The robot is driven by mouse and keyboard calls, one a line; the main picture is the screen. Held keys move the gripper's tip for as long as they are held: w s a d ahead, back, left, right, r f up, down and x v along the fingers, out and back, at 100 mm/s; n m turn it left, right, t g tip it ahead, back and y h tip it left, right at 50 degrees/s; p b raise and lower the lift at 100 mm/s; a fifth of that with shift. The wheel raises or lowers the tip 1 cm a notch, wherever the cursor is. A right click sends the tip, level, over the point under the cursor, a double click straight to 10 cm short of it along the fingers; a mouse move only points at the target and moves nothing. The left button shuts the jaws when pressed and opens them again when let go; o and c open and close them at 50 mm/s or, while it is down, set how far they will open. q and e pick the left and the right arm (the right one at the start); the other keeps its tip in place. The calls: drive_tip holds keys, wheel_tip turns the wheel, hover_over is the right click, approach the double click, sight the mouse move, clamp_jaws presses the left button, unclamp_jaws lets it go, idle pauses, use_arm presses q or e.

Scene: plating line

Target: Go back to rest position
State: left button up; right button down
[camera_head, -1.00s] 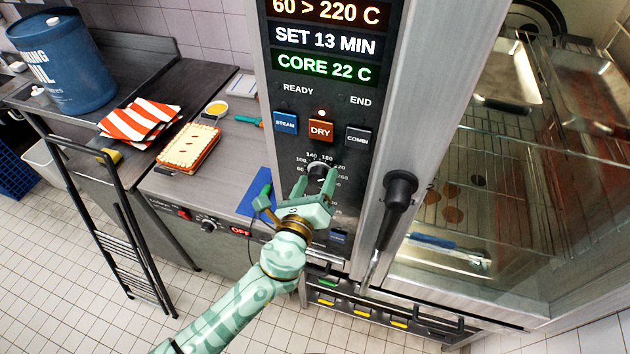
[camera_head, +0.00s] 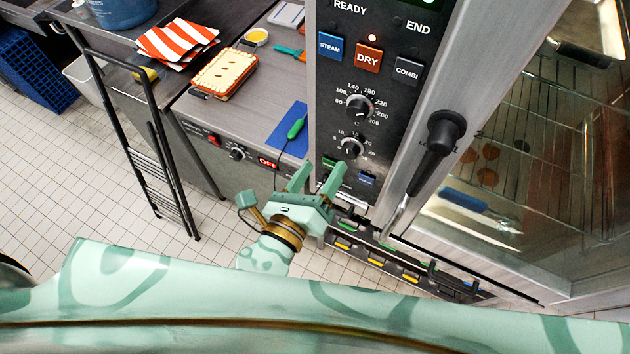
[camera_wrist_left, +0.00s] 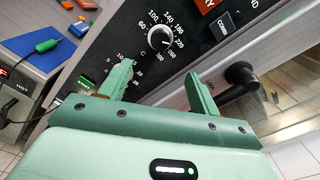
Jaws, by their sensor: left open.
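My left gripper (camera_head: 313,178) is pale green and shows in the lower middle of the head view. Its two fingers are apart with nothing between them. It is just below the lower timer knob (camera_head: 350,148) of the oven's control panel. In the left wrist view the open fingers (camera_wrist_left: 158,85) point toward the panel, with the temperature knob (camera_wrist_left: 160,39) beyond them. I cannot tell whether a fingertip touches the panel. A large pale green link of mine crosses the bottom of the head view. My right gripper is not in view.
The oven's black door handle (camera_head: 437,150) juts out to the right of the gripper. The steel counter (camera_head: 225,118) at left holds a crust-topped tray (camera_head: 225,74), a striped cloth (camera_head: 176,41) and a blue mat (camera_head: 283,135) with a green-handled probe. A black ladder-like rack (camera_head: 135,120) stands left.

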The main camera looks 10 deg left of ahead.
use_arm(q)
drive_tip(key=shift+s+a, duration=0.25)
drive_tip(key=shift+s, duration=0.45)
drive_tip(key=s+a+f+n+g+y+b, duration=0.1)
drive_tip(key=s+a+f+n+g+b, duration=0.25)
drive_tip(key=f, duration=0.95)
drive_tip(key=s+a+f+n+g+y+b, duration=0.1)
drive_tip(key=a+f+n+g, duration=0.45)
drive_tip(key=f, duration=0.85)
drive_tip(key=s+a+f+n+y+b, duration=0.1)
drive_tip(key=s+a+f+n+b, duration=0.15)
drive_tip(key=f+n, duration=0.75)
drive_tip(key=s+a+f+n+g+y+b, duration=0.1)
drive_tip(key=s+f+b, duration=0.4)
drive_tip(key=f, duration=0.5)
drive_tip(key=s+a+f+n+g+b, duration=0.4)
drive_tip(key=s+f+n, duration=0.1)
drive_tip(key=s+f, duration=0.5)
drive_tip(key=s+a+f+n+g+y+b, duration=0.1)
drive_tip(key=s+a+f+n+g+b, duration=0.1)
drive_tip(key=s+f+b, duration=0.3)
wheel_tip(320, 180, down, 7)
drive_tip(key=s+a+n, duration=0.1)
drive_tip(key=s, duration=0.2)
drive_tip(key=shift+a+r+n+y+b, duration=0.2)
drive_tip(key=shift+a+n+y+b, duration=0.1)
drive_tip(key=shift+n+b, duration=0.1)
